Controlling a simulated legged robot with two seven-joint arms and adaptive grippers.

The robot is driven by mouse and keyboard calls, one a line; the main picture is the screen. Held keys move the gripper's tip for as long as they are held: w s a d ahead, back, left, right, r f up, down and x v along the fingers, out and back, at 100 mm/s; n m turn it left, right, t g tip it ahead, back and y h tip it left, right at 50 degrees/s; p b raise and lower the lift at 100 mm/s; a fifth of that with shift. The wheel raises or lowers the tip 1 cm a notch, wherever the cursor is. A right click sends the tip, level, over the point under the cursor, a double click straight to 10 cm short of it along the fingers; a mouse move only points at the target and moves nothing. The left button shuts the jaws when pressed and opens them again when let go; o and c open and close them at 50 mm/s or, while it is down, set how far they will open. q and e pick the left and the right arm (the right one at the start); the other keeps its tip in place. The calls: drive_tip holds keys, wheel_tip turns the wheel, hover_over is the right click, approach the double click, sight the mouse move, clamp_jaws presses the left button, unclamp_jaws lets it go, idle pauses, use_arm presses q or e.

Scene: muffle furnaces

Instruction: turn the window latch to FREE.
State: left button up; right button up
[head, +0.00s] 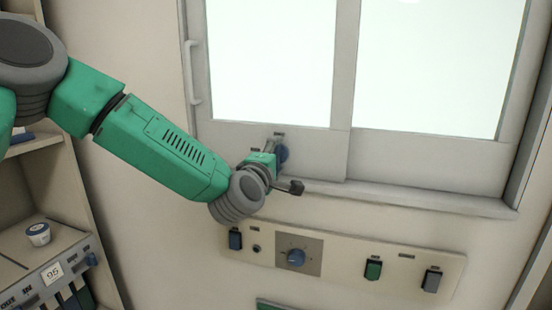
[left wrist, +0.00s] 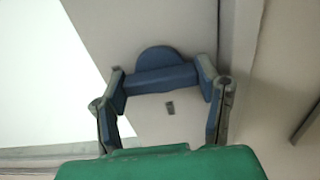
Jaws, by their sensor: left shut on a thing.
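The window latch (head: 283,153) is a blue knob on the pale lower rail of the sliding window, mostly hidden behind my left gripper (head: 273,153) in the head view. In the left wrist view the latch (left wrist: 158,80) shows as a blue bar with a rounded blue disc behind it. The two fingers of my left gripper (left wrist: 163,84) are at the two ends of the bar, shut on it. Small labels sit around the latch, too small to read. My right gripper is not in view.
Below the sill (head: 420,199) a wall panel (head: 335,268) carries a blue knob (head: 296,257) and several switches. A white window handle (head: 192,72) is on the left frame. A shelf unit (head: 75,240) with a small tub (head: 38,234) stands at the left.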

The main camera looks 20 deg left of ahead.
use_arm(q)
drive_tip(key=shift+f, duration=0.25)
drive_tip(key=o, duration=1.2)
drive_tip(key=shift+d, duration=0.1)
drive_tip(key=shift+c, duration=0.2)
drive_tip(key=shift+s+r, duration=0.1)
drive_tip(key=s, duration=1.1)
drive_tip(key=shift+s+a, duration=0.3)
drive_tip(key=shift+s, duration=0.1)
